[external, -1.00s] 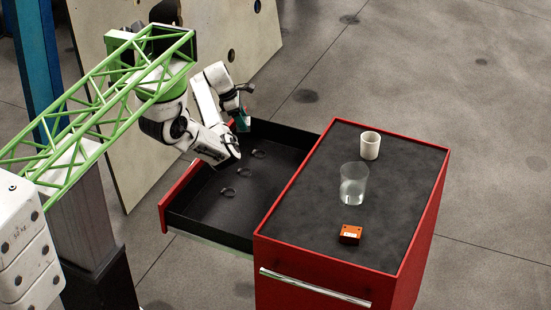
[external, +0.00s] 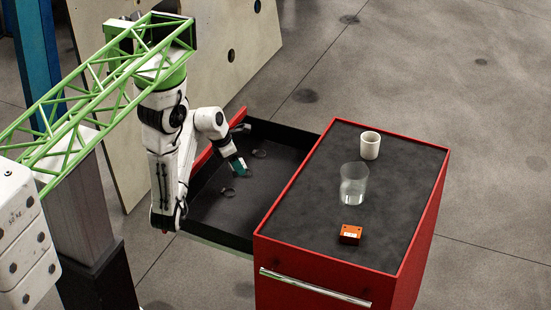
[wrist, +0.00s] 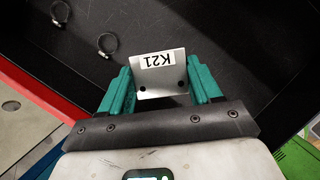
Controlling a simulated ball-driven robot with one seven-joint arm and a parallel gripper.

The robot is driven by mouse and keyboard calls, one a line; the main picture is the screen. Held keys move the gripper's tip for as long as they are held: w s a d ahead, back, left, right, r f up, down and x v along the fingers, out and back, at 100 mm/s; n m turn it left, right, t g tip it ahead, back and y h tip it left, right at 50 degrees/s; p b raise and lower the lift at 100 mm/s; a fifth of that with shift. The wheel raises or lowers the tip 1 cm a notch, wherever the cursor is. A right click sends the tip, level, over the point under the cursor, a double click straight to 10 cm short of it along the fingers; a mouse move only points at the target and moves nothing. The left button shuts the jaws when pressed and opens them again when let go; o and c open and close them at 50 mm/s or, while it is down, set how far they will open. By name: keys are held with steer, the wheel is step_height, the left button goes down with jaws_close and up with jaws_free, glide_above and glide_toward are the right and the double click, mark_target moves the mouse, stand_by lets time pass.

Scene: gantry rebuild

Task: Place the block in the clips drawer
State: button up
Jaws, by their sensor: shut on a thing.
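My gripper (wrist: 161,74) has teal fingers and is shut on a silver metal block (wrist: 160,66) with a white K21 label and two dark holes. In the external view my gripper (external: 238,168) is over the open black drawer (external: 218,214), and the block is too small to make out there. Ring-shaped metal clips lie on the drawer floor, one (external: 260,153) toward the back and one (external: 228,192) nearer the front. Two clips also show at upper left in the wrist view, one (wrist: 104,45) close to the gripper. The block's height above the floor is unclear.
The red cabinet (external: 420,232) has a dark top with a white cup (external: 370,145), a clear glass (external: 354,186) and an orange box (external: 350,235). A pale panel (external: 100,95) with holes stands behind my arm. The drawer's near floor is clear.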

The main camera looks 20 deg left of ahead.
steer(key=s+d+r, duration=0.2)
steer(key=s+d, duration=0.2)
steer(key=s, duration=0.4)
steer(key=p, duration=0.2)
glide_above(265, 189)
steer(key=s, duration=0.1)
steer(key=f, duration=0.6)
steer(key=a+f, duration=0.1)
steer(key=f, duration=0.3)
steer(key=shift+s+f, duration=0.1)
steer(key=shift+f, duration=1.55)
steer(key=o, duration=1.5)
steer(key=shift+o, duration=0.2)
